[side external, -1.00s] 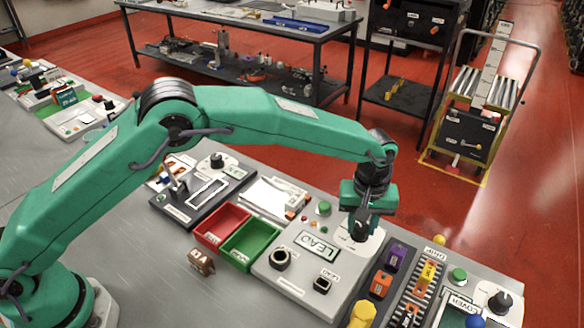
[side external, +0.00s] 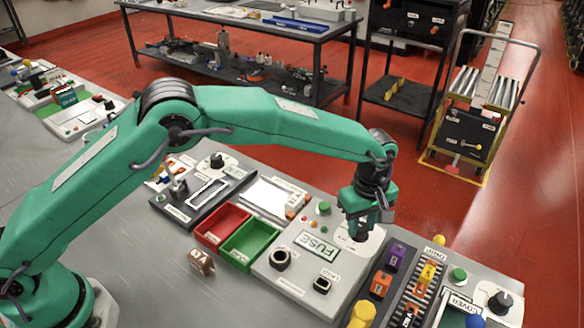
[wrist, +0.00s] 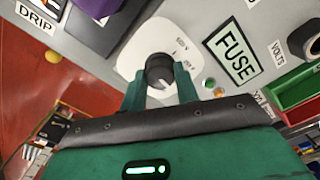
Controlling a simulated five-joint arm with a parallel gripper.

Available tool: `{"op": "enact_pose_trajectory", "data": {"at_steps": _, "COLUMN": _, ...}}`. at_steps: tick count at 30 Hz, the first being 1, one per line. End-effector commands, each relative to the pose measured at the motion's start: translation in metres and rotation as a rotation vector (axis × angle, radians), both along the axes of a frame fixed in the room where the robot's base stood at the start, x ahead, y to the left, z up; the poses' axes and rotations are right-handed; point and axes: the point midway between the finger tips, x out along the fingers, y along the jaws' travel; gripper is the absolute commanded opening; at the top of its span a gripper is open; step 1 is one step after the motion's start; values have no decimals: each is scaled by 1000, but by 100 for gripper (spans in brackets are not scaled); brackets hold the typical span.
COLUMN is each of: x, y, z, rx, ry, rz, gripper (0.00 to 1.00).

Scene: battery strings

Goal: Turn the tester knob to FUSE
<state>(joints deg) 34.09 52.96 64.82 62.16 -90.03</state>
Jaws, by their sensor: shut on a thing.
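The tester knob is a dark round knob (wrist: 159,70) on a white dial plate (wrist: 130,50) in the wrist view. My gripper (wrist: 160,88) has its two green fingers closed on either side of the knob.
A red bin (side external: 222,222) and a green bin (side external: 251,243) stand left of the tester. A green button (side external: 323,208) sits behind the display.

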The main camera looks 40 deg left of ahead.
Motion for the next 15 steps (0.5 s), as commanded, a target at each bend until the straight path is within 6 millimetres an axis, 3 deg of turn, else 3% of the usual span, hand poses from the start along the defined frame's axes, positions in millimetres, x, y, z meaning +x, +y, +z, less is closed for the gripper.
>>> {"op": "enact_pose_trajectory", "data": {"at_steps": 15, "x": 0, "y": 2, "z": 0, "rx": 3, "ry": 4, "rz": 74, "gripper": 12}}
